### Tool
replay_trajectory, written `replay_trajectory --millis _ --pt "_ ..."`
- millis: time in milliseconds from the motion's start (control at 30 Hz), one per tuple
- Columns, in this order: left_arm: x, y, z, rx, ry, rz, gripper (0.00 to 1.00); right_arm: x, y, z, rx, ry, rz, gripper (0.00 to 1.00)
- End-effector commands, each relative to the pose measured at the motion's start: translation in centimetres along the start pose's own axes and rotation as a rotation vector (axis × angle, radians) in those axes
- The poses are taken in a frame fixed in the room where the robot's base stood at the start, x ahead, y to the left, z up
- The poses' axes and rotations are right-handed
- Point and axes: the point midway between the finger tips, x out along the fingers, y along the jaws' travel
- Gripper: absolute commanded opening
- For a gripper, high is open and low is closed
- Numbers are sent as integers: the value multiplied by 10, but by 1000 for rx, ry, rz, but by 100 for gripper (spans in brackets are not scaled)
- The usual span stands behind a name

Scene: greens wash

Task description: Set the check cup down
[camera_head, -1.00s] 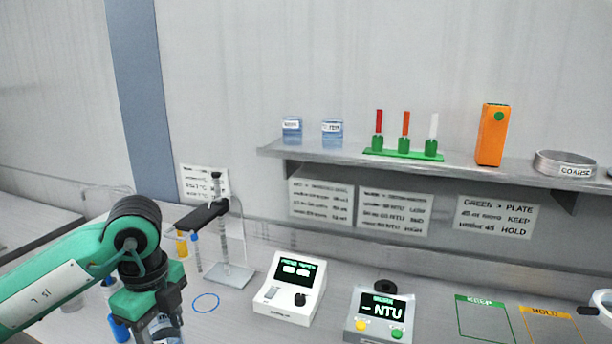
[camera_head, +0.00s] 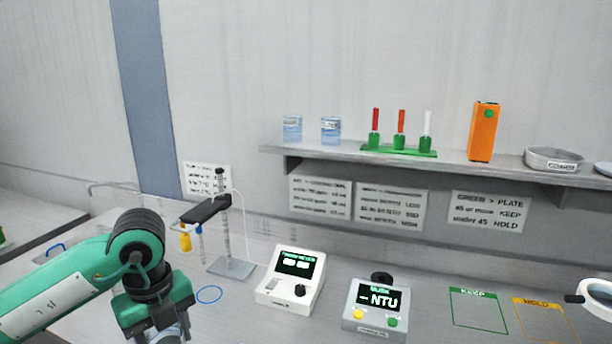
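My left gripper (camera_head: 168,338) points down at the bottom edge, left of centre. My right gripper is not clearly in view.
A stand (camera_head: 232,267) with a dark arm rises behind the ring. A white meter (camera_head: 290,280) and an NTU meter (camera_head: 376,311) stand to the right. KEEP (camera_head: 478,309) and HOLD (camera_head: 545,322) squares look empty. A shelf (camera_head: 450,163) spans the wall.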

Motion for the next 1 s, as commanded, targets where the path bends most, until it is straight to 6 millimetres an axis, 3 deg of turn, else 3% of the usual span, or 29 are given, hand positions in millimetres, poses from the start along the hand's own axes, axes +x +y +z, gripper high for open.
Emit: replay_trajectory --millis 1000 --pt "65 -2 -9 1527 3 0 26 0 1 3 0 -4 1 36"
